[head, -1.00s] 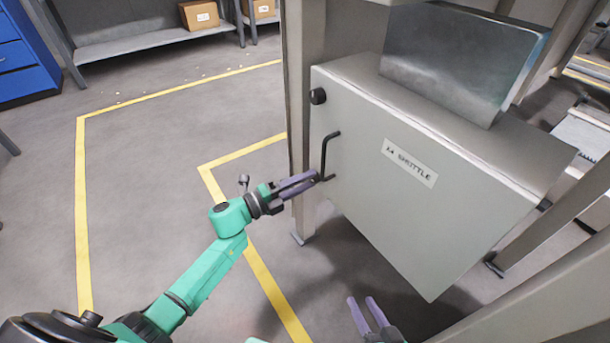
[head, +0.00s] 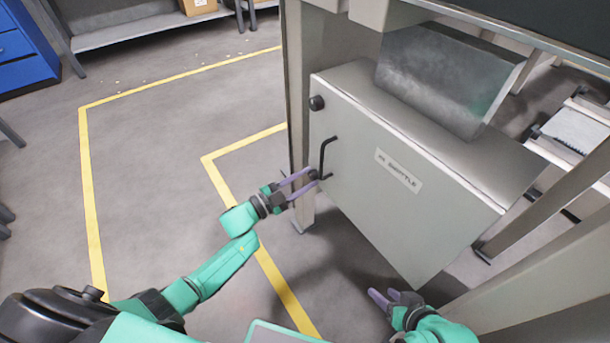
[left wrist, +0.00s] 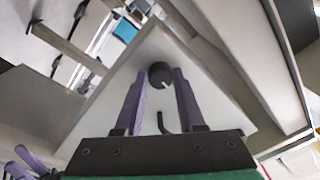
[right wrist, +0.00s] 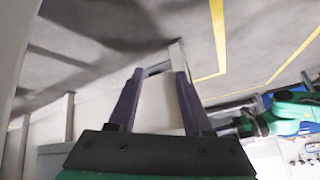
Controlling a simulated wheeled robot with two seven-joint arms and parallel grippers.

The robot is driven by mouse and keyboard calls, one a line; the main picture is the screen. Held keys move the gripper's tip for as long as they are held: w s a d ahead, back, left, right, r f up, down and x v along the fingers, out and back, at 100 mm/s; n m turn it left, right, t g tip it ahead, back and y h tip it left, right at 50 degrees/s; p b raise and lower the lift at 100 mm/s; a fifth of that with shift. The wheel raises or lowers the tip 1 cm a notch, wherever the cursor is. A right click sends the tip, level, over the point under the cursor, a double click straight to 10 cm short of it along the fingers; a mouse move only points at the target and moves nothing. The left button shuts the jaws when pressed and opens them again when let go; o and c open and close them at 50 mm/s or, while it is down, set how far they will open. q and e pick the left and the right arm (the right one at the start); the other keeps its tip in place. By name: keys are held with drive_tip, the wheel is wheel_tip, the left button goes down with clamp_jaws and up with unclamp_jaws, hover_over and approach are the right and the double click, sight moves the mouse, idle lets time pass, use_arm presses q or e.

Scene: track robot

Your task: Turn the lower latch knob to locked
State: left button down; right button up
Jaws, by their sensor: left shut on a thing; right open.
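The lower latch knob (head: 314,174) is a small dark round knob at the lower left corner of the grey cabinet door (head: 375,200), below the black handle (head: 323,155). My left gripper (head: 309,179) is shut on it from the left. In the left wrist view the knob (left wrist: 160,74) sits between the purple fingertips, with a small pale mark on its face. The upper latch knob (head: 317,103) is near the door's top left corner, untouched. My right gripper (head: 385,297) is open and empty, low in front of the door's bottom edge.
The door carries a label reading "SHUTTLE" (head: 398,170). A metal box (head: 445,80) stands on the cabinet. A frame post (head: 300,120) rises at its left, and a beam (head: 540,245) crosses at the right. The floor at left, with yellow lines (head: 90,200), is clear.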

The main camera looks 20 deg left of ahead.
use_arm(q)
drive_tip(key=shift+n+p, duration=0.3)
drive_tip(key=shift+n, duration=0.6)
use_arm(e)
drive_tip(key=shift+s+d+r+g+h, duration=0.2)
drive_tip(key=shift+s+d+r+g, duration=0.1)
drive_tip(key=shift+d, duration=0.2)
drive_tip(key=shift+s+d+r+g+h, duration=0.2)
drive_tip(key=shift+d+r+g, duration=0.1)
drive_tip(key=shift+d, duration=0.2)
use_arm(q)
drive_tip(key=c, duration=0.5)
unclamp_jaws()
